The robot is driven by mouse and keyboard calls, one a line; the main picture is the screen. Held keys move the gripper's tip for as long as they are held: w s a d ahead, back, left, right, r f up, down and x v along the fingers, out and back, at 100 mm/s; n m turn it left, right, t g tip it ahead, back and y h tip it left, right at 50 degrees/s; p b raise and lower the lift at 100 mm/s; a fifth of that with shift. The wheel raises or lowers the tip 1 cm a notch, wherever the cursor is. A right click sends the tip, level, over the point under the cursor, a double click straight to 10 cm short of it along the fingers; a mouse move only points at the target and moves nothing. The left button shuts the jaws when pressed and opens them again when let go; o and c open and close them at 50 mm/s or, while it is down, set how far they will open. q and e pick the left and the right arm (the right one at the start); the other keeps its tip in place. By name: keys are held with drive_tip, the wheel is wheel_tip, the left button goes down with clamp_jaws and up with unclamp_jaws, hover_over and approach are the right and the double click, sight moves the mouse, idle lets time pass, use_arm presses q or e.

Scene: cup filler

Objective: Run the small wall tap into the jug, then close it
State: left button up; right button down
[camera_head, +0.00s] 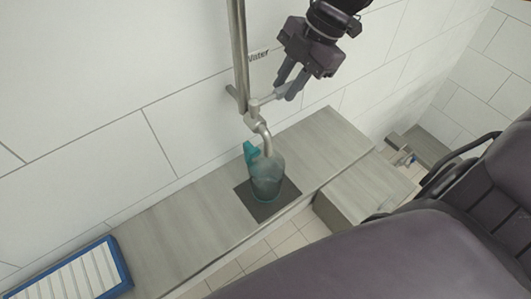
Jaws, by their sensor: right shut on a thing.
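The small wall tap (263,134) hangs from a vertical steel pipe (240,50) on the tiled wall, its spout curving down over the jug. The see-through teal jug (266,181) stands upright on a dark square mat (256,210) on the grey ledge, its teal handle to the upper left. The spout end is at the jug's mouth. I cannot tell clearly whether water is running or how full the jug is. My right gripper (283,89) is shut on the tap's lever (268,98), right of the pipe. My left gripper is out of view.
A blue-framed white slatted tray (75,275) lies at the ledge's left end. The ledge (185,215) is clear between tray and mat. A lower grey block (365,185) stands right.

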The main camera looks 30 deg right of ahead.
drive_tip(key=shift+w+r, duration=0.1)
drive_tip(key=shift+w, duration=0.05)
drive_tip(key=shift+n, duration=0.3)
drive_tip(key=c, duration=1.6)
unclamp_jaws()
drive_tip(key=shift+c, duration=0.2)
drive_tip(key=o, duration=0.5)
drive_tip(key=shift+w, duration=0.2)
drive_tip(key=b+v, duration=0.1)
drive_tip(key=v, duration=0.6)
drive_tip(key=shift+d+r+b, duration=0.2)
drive_tip(key=shift+r+b, duration=0.1)
